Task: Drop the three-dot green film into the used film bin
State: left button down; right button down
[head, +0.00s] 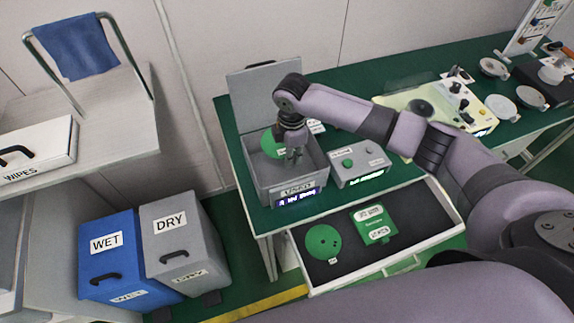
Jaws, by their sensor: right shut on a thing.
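A round green film (271,143) with a small white tag is at the mouth of an open grey bin (252,178). My right gripper (293,157) points down over this bin, shut on the green film at its right edge. The film looks tilted; its dots cannot be made out. My left gripper is not in view.
A green card (373,225) lies in the drawer. A grey box with a green button (357,163) stands right of the bin. Further right on the green bench are a pale machine (395,103) and several dishes. Blue WET (109,260) and grey DRY (180,235) bins stand on the floor left.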

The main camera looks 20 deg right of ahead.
jog(key=c, duration=2.1)
grip_release()
jog(key=shift+o, duration=2.7)
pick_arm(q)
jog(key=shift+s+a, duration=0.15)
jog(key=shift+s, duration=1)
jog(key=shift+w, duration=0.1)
pick_arm(e)
jog(key=shift+r, duration=0.1)
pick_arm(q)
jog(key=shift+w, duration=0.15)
pick_arm(e)
notch_tip(320, 180, up, 12)
